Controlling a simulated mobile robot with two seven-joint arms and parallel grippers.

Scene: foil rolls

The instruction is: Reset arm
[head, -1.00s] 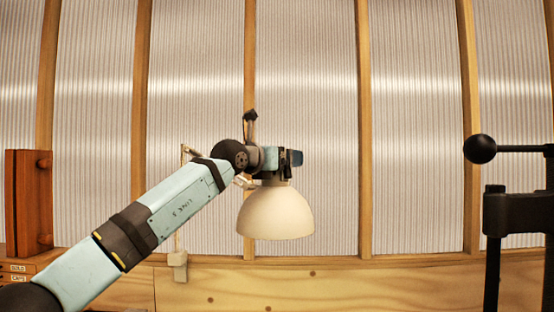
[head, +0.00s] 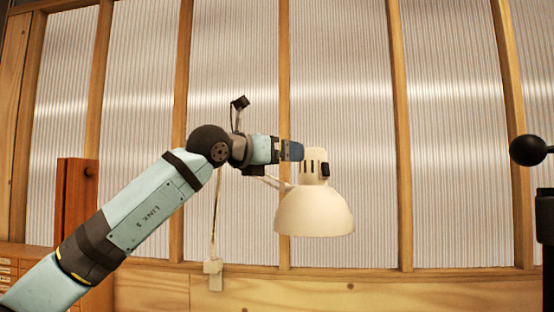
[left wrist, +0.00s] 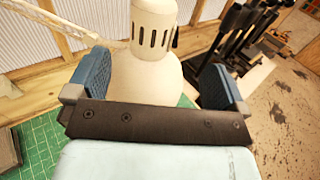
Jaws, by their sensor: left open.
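My left arm comes in from the lower left of the head view, with its gripper (head: 291,150) raised in front of the panelled wall. The tip overlaps the left side of the neck of a cream lamp (head: 315,212). In the left wrist view my left gripper (left wrist: 156,66) is open, its two blue fingers wide apart. The lamp (left wrist: 145,75) shows beyond and between them; I cannot tell whether anything touches. I see nothing held. My right gripper is in neither view.
A black ball-ended lever (head: 528,150) stands at the right edge. A reddish-brown wooden piece (head: 76,200) stands at the left. In the left wrist view a green cutting mat (left wrist: 42,145) lies below, and black upright tools (left wrist: 232,35) stand behind the right finger.

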